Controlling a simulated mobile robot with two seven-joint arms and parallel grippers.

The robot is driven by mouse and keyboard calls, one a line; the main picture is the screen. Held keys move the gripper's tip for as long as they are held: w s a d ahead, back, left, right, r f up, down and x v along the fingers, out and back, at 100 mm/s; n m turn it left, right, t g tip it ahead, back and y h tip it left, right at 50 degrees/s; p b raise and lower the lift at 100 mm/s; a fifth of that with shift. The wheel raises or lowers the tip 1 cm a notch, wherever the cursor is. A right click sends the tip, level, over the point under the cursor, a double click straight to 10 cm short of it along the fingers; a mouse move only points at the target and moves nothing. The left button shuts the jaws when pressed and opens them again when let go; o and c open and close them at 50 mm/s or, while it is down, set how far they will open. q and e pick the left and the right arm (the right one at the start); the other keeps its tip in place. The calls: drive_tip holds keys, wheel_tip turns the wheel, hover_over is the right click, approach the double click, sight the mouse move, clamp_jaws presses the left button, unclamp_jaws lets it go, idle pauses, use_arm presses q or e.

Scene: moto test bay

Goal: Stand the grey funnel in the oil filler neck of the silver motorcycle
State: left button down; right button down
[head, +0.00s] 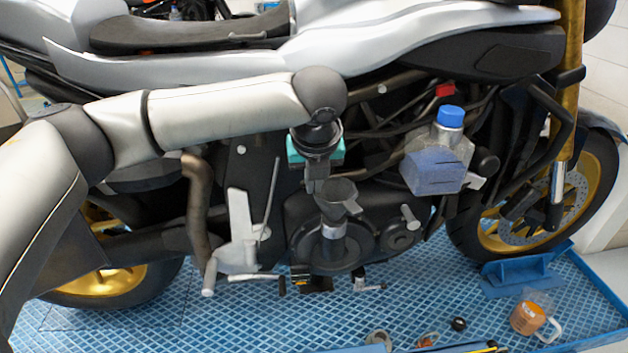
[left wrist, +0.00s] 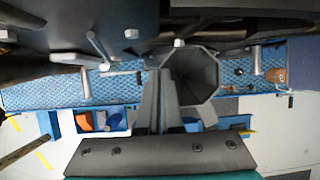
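The grey funnel (head: 338,192) is upright, wide mouth up, against the lower engine side of the silver motorcycle (head: 400,35). Its lower end meets a short silver neck (head: 333,231) on the round engine cover. I cannot tell whether the spout is inside the neck or just above it. My left gripper (head: 318,184) points down at the funnel's upper left rim. In the left wrist view its fingers (left wrist: 163,88) are close together on the near wall of the funnel (left wrist: 196,72), whose open mouth faces the camera. My right gripper is not in view.
Pegs and levers stick out around the engine. The blue grid floor (head: 240,318) holds an orange-brown mug (head: 526,317) and small parts at the lower right.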

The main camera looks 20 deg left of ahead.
use_arm(q)
drive_tip(key=c, duration=1)
unclamp_jaws()
